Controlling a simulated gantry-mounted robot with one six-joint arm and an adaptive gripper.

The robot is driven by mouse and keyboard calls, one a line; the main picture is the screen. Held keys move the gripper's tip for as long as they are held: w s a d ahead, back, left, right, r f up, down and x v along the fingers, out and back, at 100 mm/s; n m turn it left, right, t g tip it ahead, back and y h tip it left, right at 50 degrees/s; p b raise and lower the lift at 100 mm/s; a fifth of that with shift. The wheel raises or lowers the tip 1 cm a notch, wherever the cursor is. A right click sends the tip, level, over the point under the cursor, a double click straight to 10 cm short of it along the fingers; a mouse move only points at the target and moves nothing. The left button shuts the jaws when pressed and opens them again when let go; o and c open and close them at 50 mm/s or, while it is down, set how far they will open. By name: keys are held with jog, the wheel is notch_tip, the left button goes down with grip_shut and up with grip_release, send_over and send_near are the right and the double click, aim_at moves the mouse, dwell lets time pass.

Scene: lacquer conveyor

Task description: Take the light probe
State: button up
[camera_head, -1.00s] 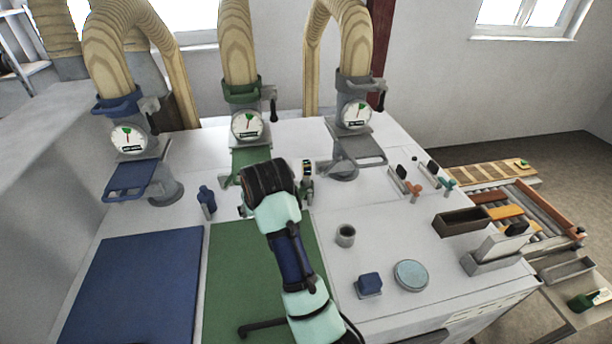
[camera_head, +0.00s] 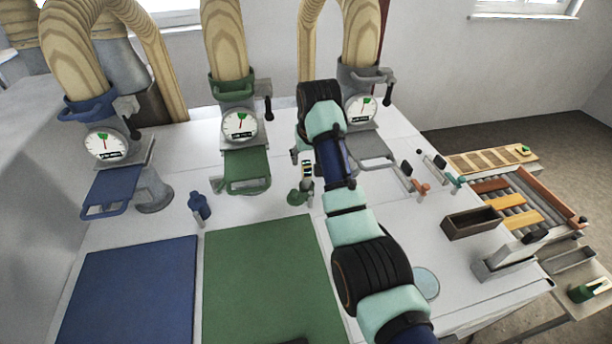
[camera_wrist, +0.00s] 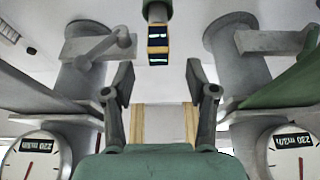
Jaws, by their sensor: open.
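My gripper (camera_wrist: 158,82) is open and empty, with a dark finger on each side. In the head view my gripper is mostly hidden behind my own wrist.
Ducts with gauges and a blue flap (camera_head: 112,190), green flap (camera_head: 246,168) and grey flap (camera_head: 370,143) stand behind. A blue holder (camera_head: 199,205) is at left. Blue (camera_head: 130,290) and green (camera_head: 265,285) mats lie in front. A dark box (camera_head: 470,222) stands at right.

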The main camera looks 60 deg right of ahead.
aim_at(307, 163)
jog(key=shift+p+x, duration=1)
jog(key=shift+x, duration=1.65)
jog(key=shift+s, duration=0.15)
grip_shut()
